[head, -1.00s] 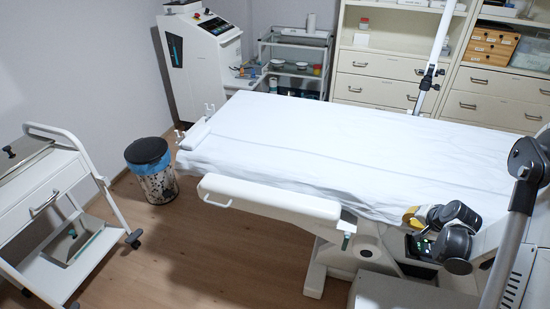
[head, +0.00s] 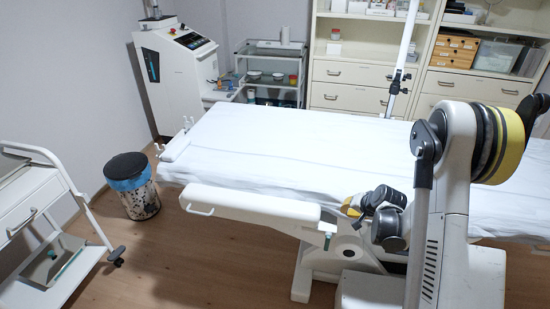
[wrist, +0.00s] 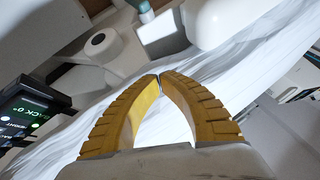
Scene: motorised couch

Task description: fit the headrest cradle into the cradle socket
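My gripper has two yellow ribbed fingers, seen in the wrist view (wrist: 160,78). In the head view, my gripper (head: 352,205) is at the near side of the couch, partly hidden by my own arm. The couch (head: 270,148) is covered with a white sheet. At its far left end is a white bar-like section (head: 176,147) with small upright posts. I cannot tell which part is the cradle socket. I cannot make out the headrest cradle for certain in either view.
A padded side arm (head: 250,203) sticks out along the couch's near edge. A bin (head: 133,187) and a white trolley (head: 30,205) stand left, with open floor between them and the couch. A display (wrist: 30,125) shows in the wrist view.

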